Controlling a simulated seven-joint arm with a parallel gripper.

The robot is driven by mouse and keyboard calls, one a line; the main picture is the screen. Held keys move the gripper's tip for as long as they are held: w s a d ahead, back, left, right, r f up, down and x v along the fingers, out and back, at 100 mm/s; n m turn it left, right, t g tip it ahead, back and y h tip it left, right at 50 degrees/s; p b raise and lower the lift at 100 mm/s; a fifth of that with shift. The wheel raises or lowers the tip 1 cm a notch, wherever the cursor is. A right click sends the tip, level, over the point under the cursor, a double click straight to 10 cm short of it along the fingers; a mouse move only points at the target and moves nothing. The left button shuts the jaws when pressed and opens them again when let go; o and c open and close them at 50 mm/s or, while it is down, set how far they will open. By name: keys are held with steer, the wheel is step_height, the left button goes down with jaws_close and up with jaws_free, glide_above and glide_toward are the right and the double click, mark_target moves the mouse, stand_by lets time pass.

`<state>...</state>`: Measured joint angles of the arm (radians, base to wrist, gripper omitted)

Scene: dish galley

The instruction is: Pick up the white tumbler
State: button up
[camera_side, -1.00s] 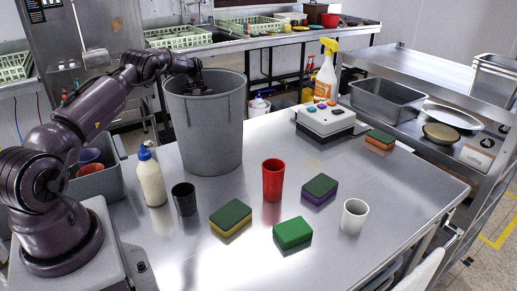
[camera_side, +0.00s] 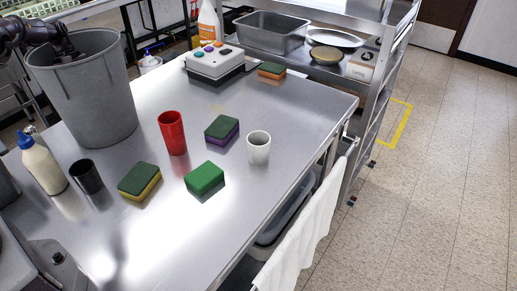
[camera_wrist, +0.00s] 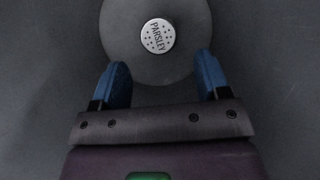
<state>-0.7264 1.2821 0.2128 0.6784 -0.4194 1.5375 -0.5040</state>
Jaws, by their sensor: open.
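The white tumbler (camera_side: 258,147) stands upright on the steel table (camera_side: 300,125), near its right edge in the side view. Nothing touches it. My gripper (camera_wrist: 163,80) is far from it, at the mouth of the tall grey bin (camera_side: 90,95) at the left. In the wrist view its two blue fingers are apart with nothing between them. Beyond them, inside the bin, is a small round white lid marked PARSLEY (camera_wrist: 158,36). The tumbler is not in the wrist view. In the side view the bin's wall hides the fingertips.
Near the tumbler are a purple-and-green sponge (camera_side: 222,129), a green sponge (camera_side: 204,178) and a red cup (camera_side: 172,133). A yellow-and-green sponge (camera_side: 140,181), black cup (camera_side: 86,176) and blue-capped bottle (camera_side: 42,166) stand left. A white device (camera_side: 213,61) sits at the back.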

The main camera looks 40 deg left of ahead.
steer(key=o, duration=0.3)
steer(key=shift+o, duration=0.2)
